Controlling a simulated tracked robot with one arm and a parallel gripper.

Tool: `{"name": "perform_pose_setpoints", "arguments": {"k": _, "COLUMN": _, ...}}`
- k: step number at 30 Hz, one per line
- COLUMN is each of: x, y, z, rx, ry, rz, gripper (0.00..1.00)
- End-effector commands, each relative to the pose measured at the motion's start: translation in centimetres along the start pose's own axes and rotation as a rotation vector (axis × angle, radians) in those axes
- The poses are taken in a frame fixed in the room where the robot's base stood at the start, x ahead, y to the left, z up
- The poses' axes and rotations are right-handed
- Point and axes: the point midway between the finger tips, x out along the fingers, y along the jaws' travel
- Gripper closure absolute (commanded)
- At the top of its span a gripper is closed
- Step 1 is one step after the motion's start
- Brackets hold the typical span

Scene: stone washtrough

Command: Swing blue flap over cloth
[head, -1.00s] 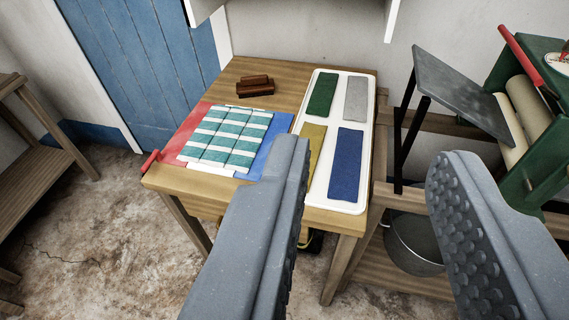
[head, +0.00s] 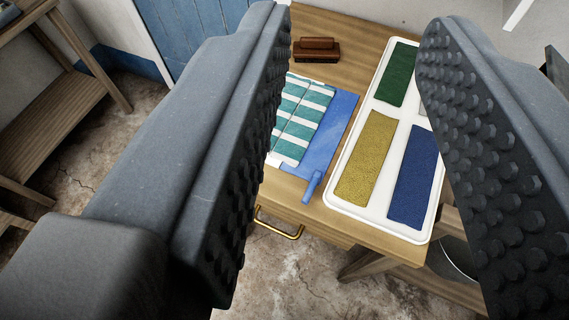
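The blue flap (head: 333,135) lies flat on the wooden table, along the right side of the cloth. Its short blue handle (head: 312,187) points toward the table's front edge. The cloth (head: 303,112), teal with white stripes, lies flat beside the flap; its left part is hidden behind my left finger. The red flap, seen earlier to the left of the cloth, is hidden now. My gripper (head: 345,150) is open and empty, its two studded grey fingers wide apart, with the flap and cloth showing between them, farther off on the table.
A white tray (head: 340,192) with green, yellow and blue pads stands right of the flap; a grey pad is mostly hidden. A brown brush-like block (head: 317,49) sits behind the cloth. A brass drawer handle (head: 279,224) juts from the table's front.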

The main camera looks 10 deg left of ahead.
Motion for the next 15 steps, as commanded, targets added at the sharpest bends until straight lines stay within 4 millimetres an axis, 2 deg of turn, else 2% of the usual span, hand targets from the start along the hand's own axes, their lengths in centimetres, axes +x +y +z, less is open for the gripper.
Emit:
{"name": "perform_pose_setpoints", "arguments": {"k": 11, "x": 0.1, "y": 0.0, "z": -0.1, "rx": 0.001, "ry": -0.002, "rz": 0.000, "gripper": 0.66}}
{"name": "perform_pose_setpoints", "arguments": {"k": 15, "x": 1.7, "y": 0.2, "z": -0.1, "rx": 0.014, "ry": -0.051, "rz": -0.002, "gripper": 0.66}}
